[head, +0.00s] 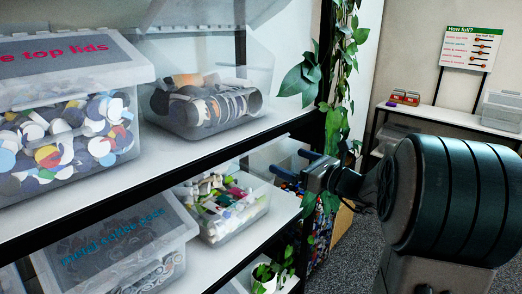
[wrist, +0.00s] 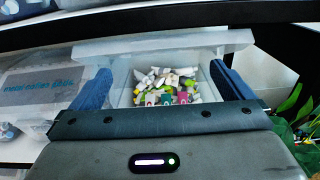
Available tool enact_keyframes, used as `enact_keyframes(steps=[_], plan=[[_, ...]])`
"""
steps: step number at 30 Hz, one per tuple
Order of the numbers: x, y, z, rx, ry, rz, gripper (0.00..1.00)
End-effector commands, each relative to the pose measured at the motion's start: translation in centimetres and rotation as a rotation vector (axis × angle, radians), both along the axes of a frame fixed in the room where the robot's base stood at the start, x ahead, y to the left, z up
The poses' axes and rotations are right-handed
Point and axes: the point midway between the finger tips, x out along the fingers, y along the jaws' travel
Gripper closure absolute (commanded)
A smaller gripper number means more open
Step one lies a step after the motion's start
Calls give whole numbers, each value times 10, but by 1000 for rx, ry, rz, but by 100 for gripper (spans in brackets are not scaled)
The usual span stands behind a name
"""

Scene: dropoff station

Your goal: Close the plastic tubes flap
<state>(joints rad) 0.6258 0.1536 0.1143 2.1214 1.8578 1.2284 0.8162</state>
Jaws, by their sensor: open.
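A clear bin (head: 232,222) on the lower shelf holds white, green, pink and other coloured plastic pieces, which look like tubes; no label on it is readable. In the wrist view its contents (wrist: 165,86) show through the open front. A pale translucent flap (wrist: 150,48) spans above the contents and looks raised. In the head view the flap is hard to make out under the upper shelf. My gripper (head: 288,161) is open and empty, in front of the shelf to the right of the bin. In the wrist view my blue fingers (wrist: 160,76) frame the contents on either side.
A closed bin with blue lettering (head: 115,242) stands to the left on the same shelf. Above are a bin of lids (head: 65,140) and a clear bin of rolls (head: 205,105). A leafy plant (head: 335,120) hangs along the shelf post near my gripper.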

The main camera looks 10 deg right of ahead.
Motion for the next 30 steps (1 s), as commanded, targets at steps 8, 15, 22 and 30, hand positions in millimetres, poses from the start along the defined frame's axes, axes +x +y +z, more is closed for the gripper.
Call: enact_keyframes(steps=[8,15,22,30], plan=[[50,37,1,-1,0,6,0],[81,58,1,-2,0,2,0],[92,66,0,-3,0,2,0],[92,66,0,-4,0,2,8]])
